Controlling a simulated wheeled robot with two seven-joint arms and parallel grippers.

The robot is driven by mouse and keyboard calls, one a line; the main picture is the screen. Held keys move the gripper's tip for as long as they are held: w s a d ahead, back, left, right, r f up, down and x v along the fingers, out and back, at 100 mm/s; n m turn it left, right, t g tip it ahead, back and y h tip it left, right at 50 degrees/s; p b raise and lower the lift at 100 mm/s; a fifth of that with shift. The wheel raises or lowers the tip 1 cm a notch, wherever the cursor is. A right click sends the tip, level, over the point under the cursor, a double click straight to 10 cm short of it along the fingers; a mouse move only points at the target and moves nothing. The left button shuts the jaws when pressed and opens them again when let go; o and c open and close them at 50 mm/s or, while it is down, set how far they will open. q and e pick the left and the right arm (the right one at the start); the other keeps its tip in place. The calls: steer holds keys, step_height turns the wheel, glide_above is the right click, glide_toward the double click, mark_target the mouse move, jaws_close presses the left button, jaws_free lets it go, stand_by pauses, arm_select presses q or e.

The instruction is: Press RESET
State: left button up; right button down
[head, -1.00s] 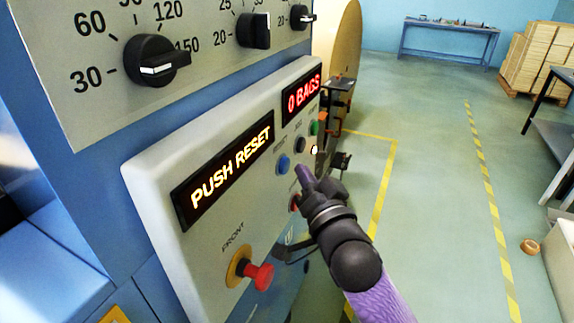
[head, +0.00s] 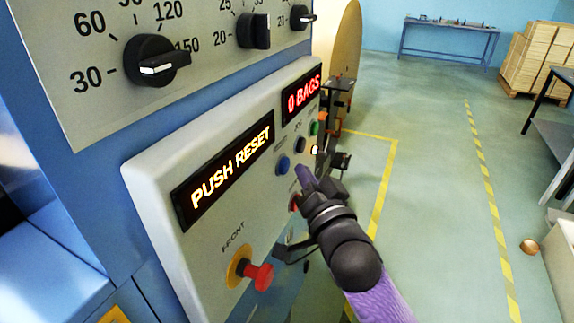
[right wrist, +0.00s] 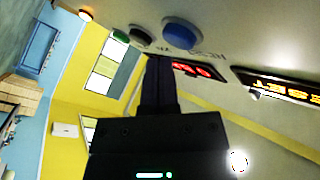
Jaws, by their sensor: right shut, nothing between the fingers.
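The control panel (head: 215,235) shows "PUSH RESET" on its lit display (head: 232,175) and "0 BAGS" on a smaller red display (head: 302,93). A blue button (head: 283,165) sits below the displays; its label is too small to read surely. It also shows in the right wrist view (right wrist: 181,34), with lettering beside it that looks like RESET. My right gripper (head: 303,172) is shut and empty. Its tip is close to the panel, just right of and slightly below the blue button, apart from it. My left gripper is not in view.
A black button (head: 300,144) and a green button (head: 315,128) lie beyond the blue one. A red button is partly hidden behind my gripper. A red FRONT knob (head: 261,277) sticks out below. Dials (head: 152,61) line the upper panel.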

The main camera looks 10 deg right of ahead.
steer(key=shift+w+a, duration=0.1)
stand_by(0.4)
steer(key=shift+w+a, duration=0.15)
steer(key=shift+a, duration=0.1)
steer(key=shift+w+a, duration=0.2)
steer(key=shift+a, duration=0.2)
stand_by(0.7)
steer(key=shift+d, duration=0.15)
steer(key=shift+s+d+p, duration=0.45)
steer(key=shift+d+p, duration=0.1)
